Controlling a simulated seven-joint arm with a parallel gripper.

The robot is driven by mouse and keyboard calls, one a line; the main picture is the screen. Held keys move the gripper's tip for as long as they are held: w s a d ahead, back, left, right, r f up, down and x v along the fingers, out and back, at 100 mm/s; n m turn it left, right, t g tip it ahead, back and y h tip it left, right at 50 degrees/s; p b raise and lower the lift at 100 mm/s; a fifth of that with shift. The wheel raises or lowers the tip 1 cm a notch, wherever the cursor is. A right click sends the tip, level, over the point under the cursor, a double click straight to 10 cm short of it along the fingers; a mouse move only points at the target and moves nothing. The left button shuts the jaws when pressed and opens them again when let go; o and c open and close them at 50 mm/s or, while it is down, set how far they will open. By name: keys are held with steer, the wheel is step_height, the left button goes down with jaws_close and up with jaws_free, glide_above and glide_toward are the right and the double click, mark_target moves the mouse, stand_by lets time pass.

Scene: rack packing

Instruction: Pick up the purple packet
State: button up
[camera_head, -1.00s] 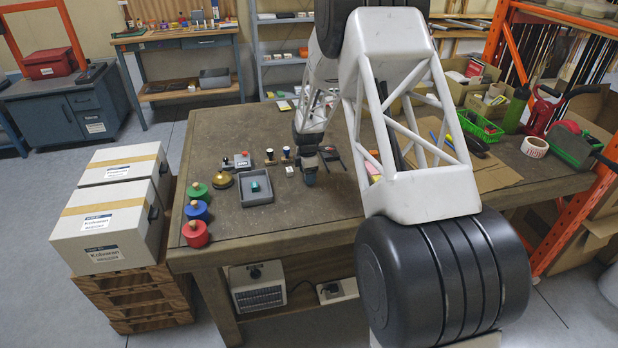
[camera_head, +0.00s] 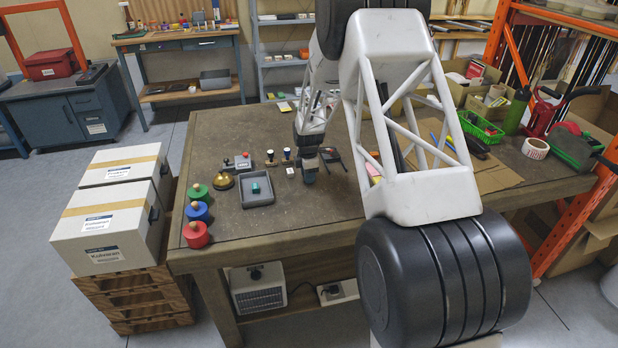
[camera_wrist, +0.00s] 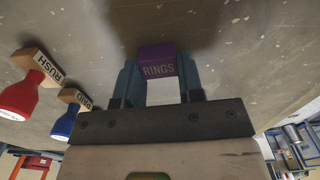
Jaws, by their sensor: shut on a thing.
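The purple packet (camera_wrist: 158,57), marked "RINGS", sits between the two fingers of my gripper (camera_wrist: 158,75) in the wrist view. The fingers are closed on its sides, close over the worn tabletop (camera_wrist: 250,60). I cannot tell whether the packet still touches the table. In the head view my gripper (camera_head: 309,176) is low over the middle of the workbench, and the packet is hidden there.
A red-handled "RUSH" stamp (camera_wrist: 20,98) and a blue-handled "PAID" stamp (camera_wrist: 62,124) stand left of my gripper. A grey tray (camera_head: 262,203) with a teal item and a gold bell (camera_head: 222,181) are further left. Bare tabletop (camera_head: 325,215) lies in front.

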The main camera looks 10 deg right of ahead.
steer(key=shift+r, duration=0.1)
steer(key=shift+r, duration=1.45)
steer(key=shift+s+r, duration=0.2)
steer(key=shift+r, duration=0.1)
steer(key=s, duration=0.5)
steer(key=s+r, duration=0.1)
steer(key=s, duration=0.9)
steer(key=shift+s+a+r, duration=0.15)
steer(key=shift+s+a, duration=0.15)
steer(key=shift+a, duration=0.1)
